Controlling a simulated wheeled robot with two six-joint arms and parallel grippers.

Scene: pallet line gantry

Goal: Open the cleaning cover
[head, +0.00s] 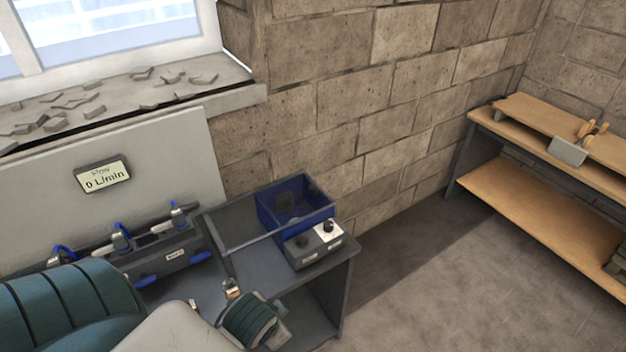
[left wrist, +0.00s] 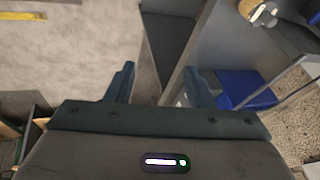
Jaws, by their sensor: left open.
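No part is clearly marked as the cleaning cover. A dark manifold housing (head: 175,257) with blue-handled valves and blue pads stands on the grey bench; whether it carries the cover, I cannot tell. My left gripper (head: 250,320) is low in the head view, at the bench's front, apart from the manifold. In the left wrist view its two fingers (left wrist: 158,85) are spread, with nothing between them. My right gripper is not in view.
A blue open bin (head: 296,226) and a grey box with two knobs (head: 314,246) sit on the bench's right part, beside a raised rail. A panel display (head: 102,174) reads 0 L/min. A wooden workbench (head: 535,195) stands right; floor between is clear.

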